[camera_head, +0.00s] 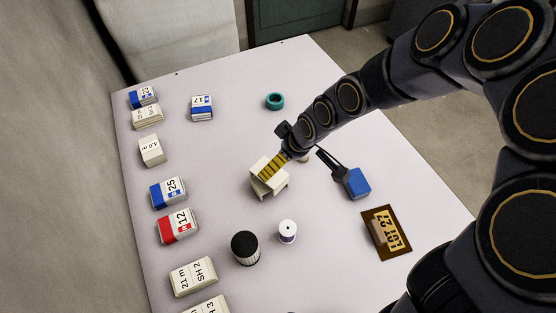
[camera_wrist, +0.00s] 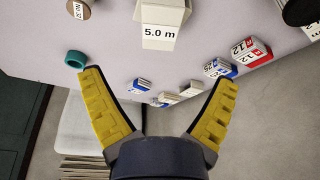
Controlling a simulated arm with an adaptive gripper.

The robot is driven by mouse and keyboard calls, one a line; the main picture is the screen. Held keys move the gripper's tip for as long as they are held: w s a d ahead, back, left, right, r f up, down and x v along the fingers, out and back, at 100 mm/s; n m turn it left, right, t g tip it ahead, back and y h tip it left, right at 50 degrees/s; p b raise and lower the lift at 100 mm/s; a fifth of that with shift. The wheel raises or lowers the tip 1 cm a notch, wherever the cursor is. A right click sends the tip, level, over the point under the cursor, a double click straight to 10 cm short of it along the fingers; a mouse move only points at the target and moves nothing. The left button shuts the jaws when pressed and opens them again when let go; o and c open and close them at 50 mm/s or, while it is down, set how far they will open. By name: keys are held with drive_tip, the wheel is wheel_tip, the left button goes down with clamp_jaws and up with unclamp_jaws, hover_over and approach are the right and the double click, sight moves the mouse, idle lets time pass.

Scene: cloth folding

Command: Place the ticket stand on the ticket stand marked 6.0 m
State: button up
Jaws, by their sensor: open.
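A white ticket stand (camera_head: 270,187) with short legs stands mid-table in the head view, partly covered by my gripper. In the wrist view a white stand (camera_wrist: 163,12) labelled 5.0 m lies ahead of the fingers; it appears to be the same one. A white stand marked 4.0 m (camera_head: 151,151) is at the table's left side. I cannot read a 6.0 m mark on anything in view. My gripper (camera_head: 268,171), with yellow finger pads, is open over the mid-table stand. In the wrist view my gripper (camera_wrist: 160,78) has nothing between its fingertips.
Numbered boxes, such as the red one (camera_head: 177,226), line the table's left side. A black ribbed cylinder (camera_head: 245,248) and white spool (camera_head: 287,232) stand nearer. A teal ring (camera_head: 275,101), blue block (camera_head: 357,182) and LOT 27 plate (camera_head: 369,220) lie elsewhere.

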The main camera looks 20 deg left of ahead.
drive_tip(key=shift+d+r, duration=0.1)
drive_tip(key=shift+r, duration=0.2)
drive_tip(key=s+d+r+m+h, duration=0.2)
drive_tip(key=s+d+r+m, duration=0.15)
drive_tip(key=d, duration=0.35)
drive_tip(key=s+d+r+m+h, duration=0.1)
drive_tip(key=s+d+r+m, duration=0.1)
drive_tip(key=d+r, duration=0.4)
drive_tip(key=s+d+r+m+g, duration=0.1)
drive_tip(key=s+d+r+m, duration=0.1)
drive_tip(key=s+d+m, duration=0.2)
drive_tip(key=s+d+r+m+g+h, duration=0.1)
drive_tip(key=s+d+m, duration=0.3)
drive_tip(key=s, duration=0.7)
drive_tip(key=shift+s+d+r+g, duration=0.15)
drive_tip(key=shift+r+g, duration=0.65)
